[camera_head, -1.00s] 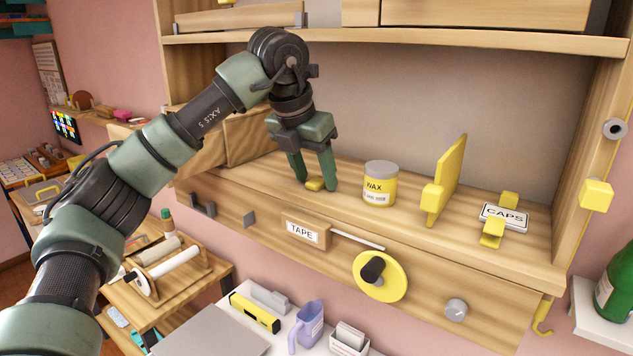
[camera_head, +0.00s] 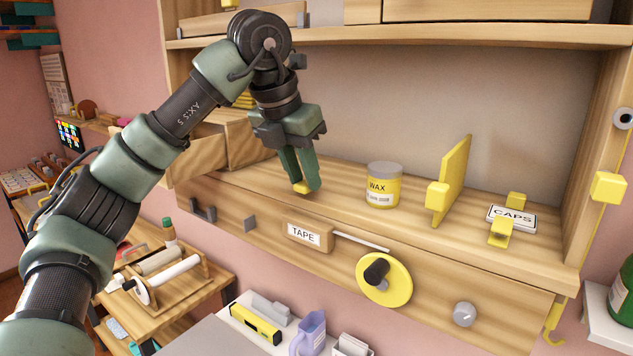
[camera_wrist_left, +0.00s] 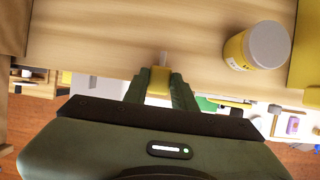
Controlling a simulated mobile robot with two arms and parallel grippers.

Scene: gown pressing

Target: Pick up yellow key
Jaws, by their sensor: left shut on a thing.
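The yellow key (camera_head: 301,187) is a small yellow piece between the fingertips of my left gripper (camera_head: 304,186), at the front of the wooden shelf. My left gripper is shut on it, and the fingers hide most of it. In the left wrist view the yellow key (camera_wrist_left: 160,84) shows between the two green fingers, with a thin pale part pointing up from it. I cannot tell whether it still touches the shelf. My right gripper is not in view.
A yellow wax jar (camera_head: 383,185) stands right of the gripper. Further right are a yellow upright plate (camera_head: 452,180) and a caps label holder (camera_head: 511,219). A tape block (camera_head: 307,236) and yellow disc (camera_head: 384,281) are on the front below. An open wooden box (camera_head: 205,150) is on the left.

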